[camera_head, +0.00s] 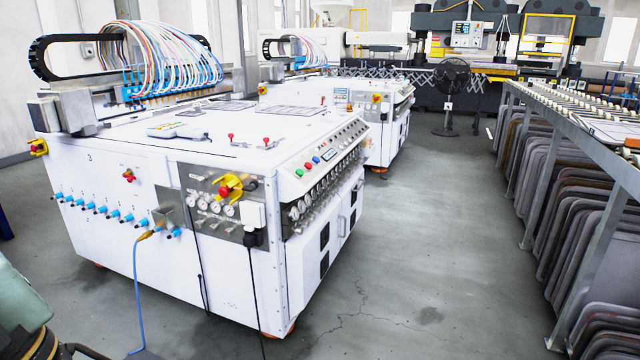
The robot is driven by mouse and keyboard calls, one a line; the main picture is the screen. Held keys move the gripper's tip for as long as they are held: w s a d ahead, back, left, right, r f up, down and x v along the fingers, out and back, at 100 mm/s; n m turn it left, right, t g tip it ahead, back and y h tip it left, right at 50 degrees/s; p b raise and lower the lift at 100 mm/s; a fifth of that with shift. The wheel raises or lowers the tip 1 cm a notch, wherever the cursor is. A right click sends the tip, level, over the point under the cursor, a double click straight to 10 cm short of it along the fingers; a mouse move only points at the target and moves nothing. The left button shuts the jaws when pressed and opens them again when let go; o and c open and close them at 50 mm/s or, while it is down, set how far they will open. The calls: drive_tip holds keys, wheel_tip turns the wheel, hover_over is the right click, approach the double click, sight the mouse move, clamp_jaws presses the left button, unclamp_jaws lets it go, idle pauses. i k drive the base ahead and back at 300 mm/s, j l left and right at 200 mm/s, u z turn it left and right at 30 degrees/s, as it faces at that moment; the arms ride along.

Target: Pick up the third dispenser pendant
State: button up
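A large white dispenser machine (120,240) stands at the left, with a small dark mark like a 3 on its front side. On its flat top lies a small grey-white device (180,131) with a little yellow on it. This may be the pendant, but it is too small to tell for sure. It lies flat and nothing is touching it from above. My gripper is not in view.
A similar white machine (384,112) stands behind. A rack (540,140) lines the right side. A black fan (450,85) stands at the back. The grey floor (430,240) between is clear.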

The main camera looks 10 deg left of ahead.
sight(187, 131)
drive_tip(key=i+j+u, duration=0.15)
drive_tip(key=i+u, duration=0.3)
drive_tip(key=i, duration=0.15)
drive_tip(key=i+l+u, duration=0.1)
drive_tip(key=i+u, duration=0.35)
drive_tip(key=i, duration=0.15)
drive_tip(key=i+j+z, duration=0.25)
drive_tip(key=i+j, duration=0.7)
